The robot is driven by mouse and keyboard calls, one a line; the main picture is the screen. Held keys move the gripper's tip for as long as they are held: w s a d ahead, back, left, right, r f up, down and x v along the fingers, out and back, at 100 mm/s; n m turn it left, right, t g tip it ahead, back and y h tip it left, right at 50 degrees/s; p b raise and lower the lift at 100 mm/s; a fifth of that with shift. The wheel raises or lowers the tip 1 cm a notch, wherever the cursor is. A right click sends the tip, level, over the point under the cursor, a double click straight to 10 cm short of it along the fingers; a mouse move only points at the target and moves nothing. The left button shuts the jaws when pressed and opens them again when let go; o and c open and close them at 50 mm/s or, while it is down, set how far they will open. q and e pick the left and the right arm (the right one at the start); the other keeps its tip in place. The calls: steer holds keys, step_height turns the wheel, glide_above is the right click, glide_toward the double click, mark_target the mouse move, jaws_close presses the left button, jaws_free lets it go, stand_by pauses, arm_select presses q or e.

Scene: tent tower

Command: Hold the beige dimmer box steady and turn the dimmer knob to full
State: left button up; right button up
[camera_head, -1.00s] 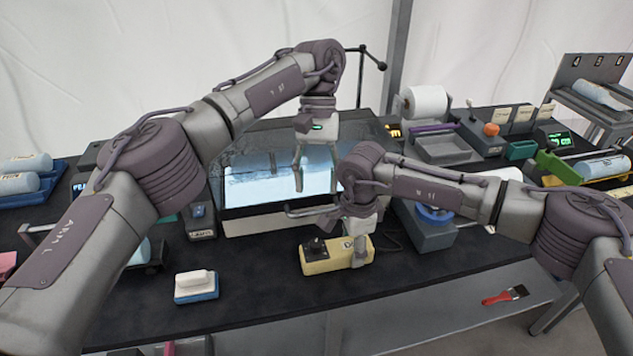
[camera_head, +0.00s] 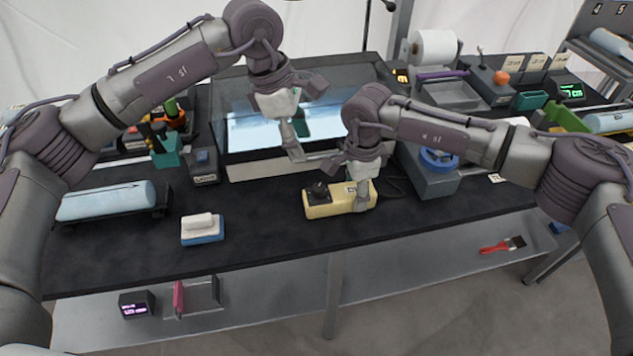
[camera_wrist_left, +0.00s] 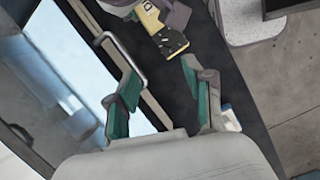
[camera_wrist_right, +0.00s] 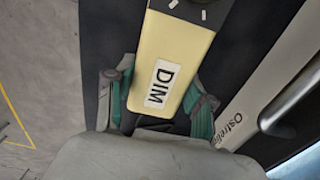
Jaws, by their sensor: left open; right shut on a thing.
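The beige dimmer box (camera_head: 330,206) lies on the dark bench top in front of the glass-fronted case, with its black knob (camera_head: 318,189) on its left end. My right gripper (camera_head: 361,196) is shut on the box's right end; in the right wrist view its fingers sit on both sides of the box (camera_wrist_right: 178,55) beside the DIM label. My left gripper (camera_head: 298,140) is open and empty, above and behind the box, in front of the case. In the left wrist view the box (camera_wrist_left: 165,38) shows ahead, beyond the open fingers (camera_wrist_left: 165,100).
The glass-fronted case (camera_head: 240,170) with a bar handle stands behind the box. A blue and white block (camera_head: 202,229) lies to the left, near a pale blue cylinder (camera_head: 107,201). A grey unit with a blue wheel (camera_head: 436,160) stands at the right. Bench between is clear.

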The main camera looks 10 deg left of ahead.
mark_target(318, 187)
arm_select(q)
steer(key=d+f+n, duration=0.1)
steer(key=f, duration=0.2)
steer(key=s+d+f+n+t, duration=0.1)
steer(key=f+n, duration=0.1)
steer(key=f, duration=0.1)
steer(key=d+f+n+h, duration=0.1)
steer(key=f+n, duration=0.1)
steer(key=f, duration=0.2)
steer(key=shift+s+d, duration=0.2)
steer(key=shift+s, duration=0.1)
steer(key=shift+c, duration=0.3)
jaws_close()
